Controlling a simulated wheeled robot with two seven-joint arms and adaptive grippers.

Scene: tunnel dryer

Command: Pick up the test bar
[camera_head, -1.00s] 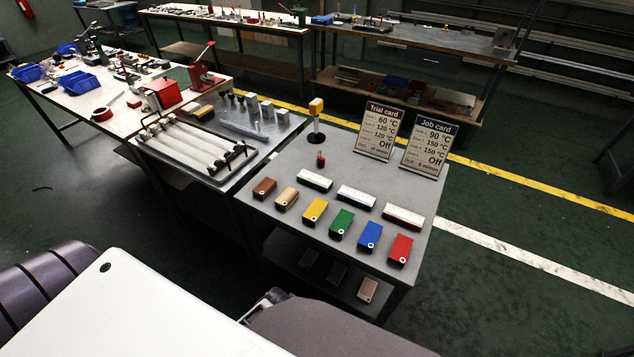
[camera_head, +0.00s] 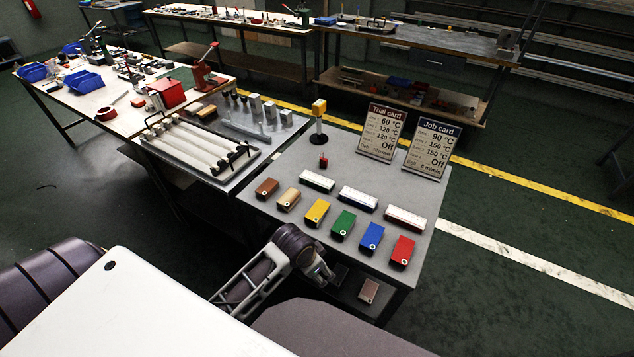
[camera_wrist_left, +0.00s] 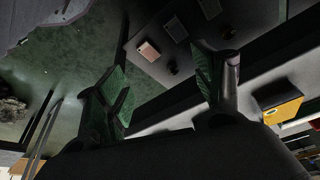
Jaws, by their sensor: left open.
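No object is labelled as the test bar, so I cannot tell for sure which it is. A long grey metal bar (camera_head: 245,131) lies on the left part of the grey workbench, behind a rack of pale rollers (camera_head: 195,146). Several coloured blocks stand in a row on the right part, among them a yellow block (camera_head: 317,212), a green block (camera_head: 343,223), a blue block (camera_head: 371,236) and a red block (camera_head: 403,250). My left gripper (camera_head: 322,274) is at the bench's front edge, in front of the blocks. In the left wrist view its fingers (camera_wrist_left: 160,80) are apart with nothing between them.
Three white-topped bars (camera_head: 358,199) lie behind the blocks. A yellow-topped post (camera_head: 318,122), a trial card (camera_head: 382,132) and a job card (camera_head: 432,148) stand farther back. A lower shelf holds a pinkish block (camera_head: 368,290). Bare bench top lies at the middle right.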

